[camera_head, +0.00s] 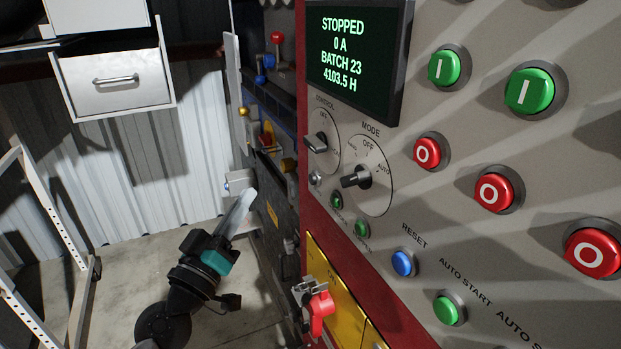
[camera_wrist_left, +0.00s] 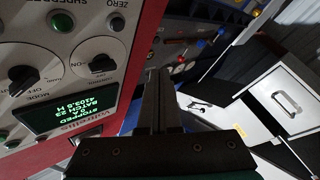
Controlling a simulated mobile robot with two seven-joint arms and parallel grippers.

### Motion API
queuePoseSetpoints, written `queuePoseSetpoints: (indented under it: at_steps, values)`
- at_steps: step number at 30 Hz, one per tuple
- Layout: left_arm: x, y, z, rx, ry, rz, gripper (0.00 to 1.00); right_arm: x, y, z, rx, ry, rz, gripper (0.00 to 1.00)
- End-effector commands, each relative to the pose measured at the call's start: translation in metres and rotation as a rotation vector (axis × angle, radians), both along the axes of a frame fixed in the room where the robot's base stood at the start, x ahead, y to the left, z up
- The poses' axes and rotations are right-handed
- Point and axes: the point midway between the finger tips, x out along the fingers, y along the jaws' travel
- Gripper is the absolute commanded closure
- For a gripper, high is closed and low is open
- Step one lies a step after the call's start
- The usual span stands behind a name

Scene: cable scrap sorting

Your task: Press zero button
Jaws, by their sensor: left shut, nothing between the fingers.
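The zero button is a small grey button (camera_wrist_left: 115,21) under the word ZERO in the left wrist view, where the panel appears turned over. In the head view a small silvery button (camera_head: 315,178) sits below the control knob (camera_head: 317,143); its label is not readable there. My left gripper (camera_head: 246,198) is shut and empty, left of the panel and lower than that button. In the left wrist view its fingers (camera_wrist_left: 158,90) are together, apart from the panel's edge and to the right of the zero button. My right gripper is not in view.
The panel carries a mode knob (camera_head: 357,178), green buttons (camera_head: 443,67), red buttons marked O (camera_head: 428,152), a blue reset button (camera_head: 404,263) and a display (camera_head: 352,60) reading STOPPED. A red-handled switch (camera_head: 319,308) projects low down.

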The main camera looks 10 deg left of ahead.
Motion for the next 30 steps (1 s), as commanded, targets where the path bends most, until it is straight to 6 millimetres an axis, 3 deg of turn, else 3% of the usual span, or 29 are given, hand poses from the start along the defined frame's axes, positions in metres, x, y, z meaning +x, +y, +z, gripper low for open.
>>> queuePoseSetpoints:
  at_steps: [18,30]
  values:
    - [0.042,-0.063,0.000,-0.001,0.000,0.000,1.00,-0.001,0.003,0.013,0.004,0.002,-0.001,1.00]
    - [0.047,-0.070,0.000,0.001,0.000,0.000,1.00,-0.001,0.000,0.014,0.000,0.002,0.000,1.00]
